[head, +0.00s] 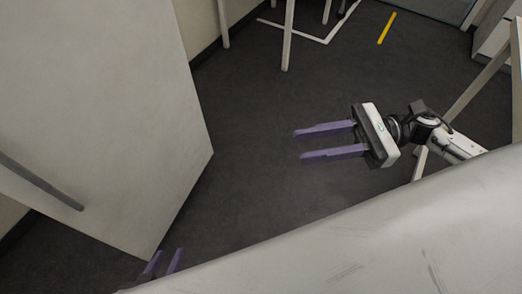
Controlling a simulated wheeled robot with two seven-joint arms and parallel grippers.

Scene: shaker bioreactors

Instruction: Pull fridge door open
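A large pale panel with a grey bar handle (42,183) fills the left side of the head view; it looks like the fridge door (110,95).
Dark floor (250,130) is clear between the panel and my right gripper. White legs (288,35) of furniture stand at the back, near white floor tape and a yellow strip (387,28). A pale frame (480,85) stands at the right. A large pale surface covers the lower right.

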